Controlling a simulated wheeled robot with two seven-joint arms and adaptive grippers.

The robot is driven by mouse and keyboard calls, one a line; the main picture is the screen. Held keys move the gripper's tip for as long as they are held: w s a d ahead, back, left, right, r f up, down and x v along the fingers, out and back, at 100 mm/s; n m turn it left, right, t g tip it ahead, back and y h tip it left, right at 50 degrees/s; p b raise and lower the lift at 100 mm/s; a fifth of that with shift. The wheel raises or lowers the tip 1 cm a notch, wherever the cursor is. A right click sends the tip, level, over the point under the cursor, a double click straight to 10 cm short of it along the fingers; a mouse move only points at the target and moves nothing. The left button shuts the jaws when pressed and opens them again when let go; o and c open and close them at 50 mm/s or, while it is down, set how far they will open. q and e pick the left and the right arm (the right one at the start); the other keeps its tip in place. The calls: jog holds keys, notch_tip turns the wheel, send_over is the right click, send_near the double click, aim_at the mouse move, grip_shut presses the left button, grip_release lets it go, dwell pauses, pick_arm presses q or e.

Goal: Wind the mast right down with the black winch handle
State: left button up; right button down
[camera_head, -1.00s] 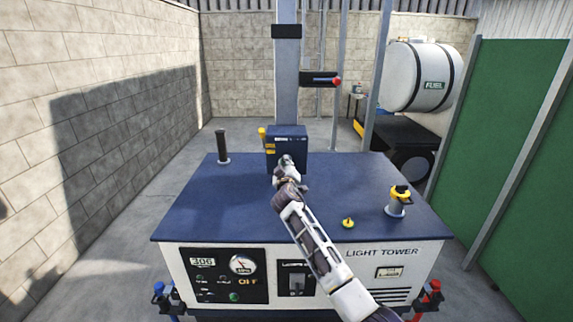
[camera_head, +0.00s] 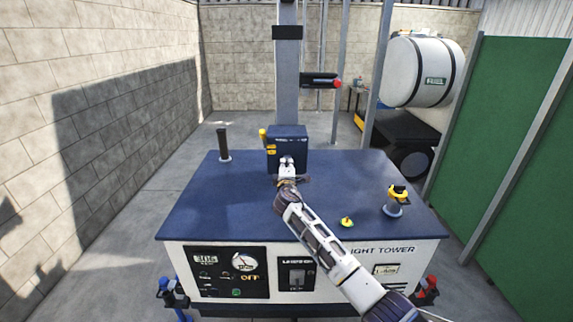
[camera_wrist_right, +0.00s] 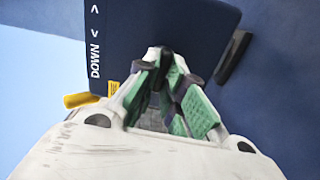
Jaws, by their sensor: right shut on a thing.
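The blue winch box (camera_head: 288,140) stands at the back of the blue deck, in front of the grey mast (camera_head: 287,80). In the right wrist view the box's face (camera_wrist_right: 110,35) carries "DOWN" and arrows. My right gripper (camera_head: 286,162) is at the front of the box. In the right wrist view its green-padded fingers (camera_wrist_right: 165,85) are shut on the black winch handle (camera_wrist_right: 156,57), whose dark end shows between the fingertips. The fingers hide much of the handle. My left gripper is not in view.
A black upright post (camera_head: 223,145) stands at the deck's back left. A yellow-topped fitting (camera_head: 396,198) and a small yellow knob (camera_head: 347,222) are on the right. A yellow lever (camera_head: 262,134) is beside the box. A red-tipped black arm (camera_head: 322,80) shows near the mast.

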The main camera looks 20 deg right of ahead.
jog(key=shift+f+n, duration=0.15)
jog(key=shift+n, duration=0.15)
jog(key=c, duration=1.5)
grip_release()
jog(key=shift+v, duration=6)
